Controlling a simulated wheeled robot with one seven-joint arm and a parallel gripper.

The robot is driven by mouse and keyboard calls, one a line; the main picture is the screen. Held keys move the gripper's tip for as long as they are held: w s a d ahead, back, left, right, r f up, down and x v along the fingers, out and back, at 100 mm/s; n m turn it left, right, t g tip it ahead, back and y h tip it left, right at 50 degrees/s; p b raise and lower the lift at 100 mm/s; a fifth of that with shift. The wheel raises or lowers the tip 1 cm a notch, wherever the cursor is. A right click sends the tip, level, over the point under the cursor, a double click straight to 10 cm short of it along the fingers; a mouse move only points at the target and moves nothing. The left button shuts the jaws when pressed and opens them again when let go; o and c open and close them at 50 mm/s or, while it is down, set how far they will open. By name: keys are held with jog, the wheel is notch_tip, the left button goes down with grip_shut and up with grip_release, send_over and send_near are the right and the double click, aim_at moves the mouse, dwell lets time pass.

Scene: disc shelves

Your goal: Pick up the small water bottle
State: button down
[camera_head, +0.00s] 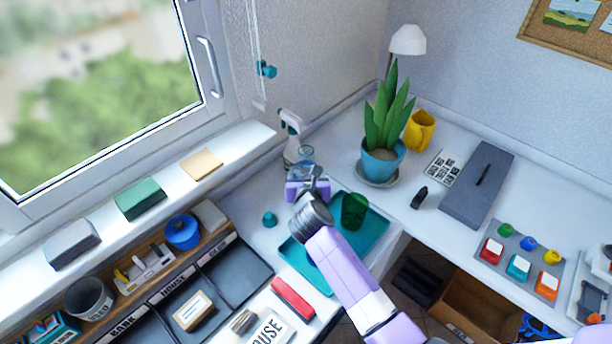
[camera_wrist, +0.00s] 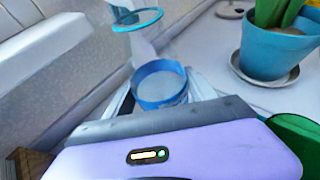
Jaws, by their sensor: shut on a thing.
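The small water bottle (camera_wrist: 160,88) shows in the wrist view as a round blue top, seen from above, between my gripper's fingers. My gripper (camera_head: 309,180) is shut on it, at the back end of the teal tray in the head view. In the head view the bottle is mostly hidden by my gripper, with a bit of blue (camera_head: 314,170) showing there. I cannot tell whether its base touches the surface.
A clear teal-rimmed vessel (camera_head: 306,153) and a white spray bottle (camera_head: 291,130) stand just behind. A green cup (camera_head: 354,210) stands on the teal tray (camera_head: 292,251). A potted plant (camera_head: 383,160) is to the right. The window sill and wall are close on the left.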

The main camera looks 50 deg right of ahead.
jog(key=shift+r, duration=0.3)
